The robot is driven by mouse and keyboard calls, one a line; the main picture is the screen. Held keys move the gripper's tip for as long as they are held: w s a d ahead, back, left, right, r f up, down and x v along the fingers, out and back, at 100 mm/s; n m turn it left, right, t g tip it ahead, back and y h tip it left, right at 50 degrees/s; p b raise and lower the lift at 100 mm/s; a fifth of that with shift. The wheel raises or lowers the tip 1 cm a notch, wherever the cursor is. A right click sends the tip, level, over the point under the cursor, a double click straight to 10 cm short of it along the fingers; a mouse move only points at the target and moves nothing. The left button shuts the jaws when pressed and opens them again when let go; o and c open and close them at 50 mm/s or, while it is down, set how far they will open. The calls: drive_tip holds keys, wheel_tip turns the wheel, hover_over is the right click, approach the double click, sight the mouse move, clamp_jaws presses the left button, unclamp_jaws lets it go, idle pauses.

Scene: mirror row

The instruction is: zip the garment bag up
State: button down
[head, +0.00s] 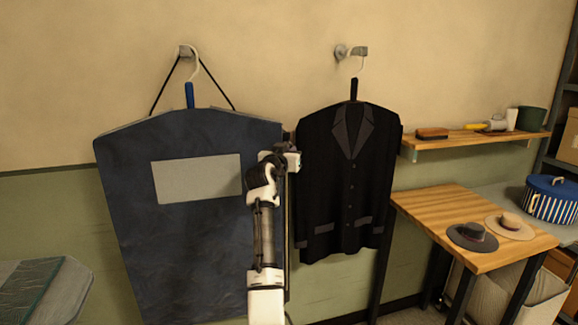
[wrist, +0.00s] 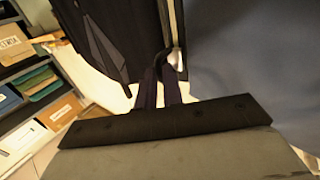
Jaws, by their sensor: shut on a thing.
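The dark blue garment bag (head: 180,240) hangs on a wall hook at left, with a pale blank panel on its front. In the wrist view the bag (wrist: 250,70) fills the right side, and a narrow strip along its edge (wrist: 174,18) looks like the zip line. My gripper (head: 290,143) is at the bag's right side edge, in its upper part. In the wrist view my gripper (wrist: 170,72) is shut on a small piece at that edge, apparently the zip pull; the fingers mostly hide it. How far the zip is closed cannot be told.
A black jacket (head: 345,190) hangs close to the right of my gripper. Further right are a wall shelf (head: 470,142) and a wooden table (head: 440,205) with two hats. A grey surface (head: 60,295) stands at lower left.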

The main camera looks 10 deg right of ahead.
drive_tip(key=shift+r, duration=1.05)
drive_tip(key=c, duration=1.5)
unclamp_jaws()
drive_tip(key=shift+c, duration=0.2)
drive_tip(key=shift+f, duration=0.15)
drive_tip(key=shift+f, duration=0.1)
drive_tip(key=shift+s+a+f, duration=0.1)
drive_tip(key=shift+s+a, duration=0.1)
drive_tip(key=shift+s, duration=0.1)
drive_tip(key=b+v, duration=0.4)
drive_tip(key=v, duration=0.9)
drive_tip(key=shift+b, duration=0.35)
drive_tip(key=shift+s, duration=0.1)
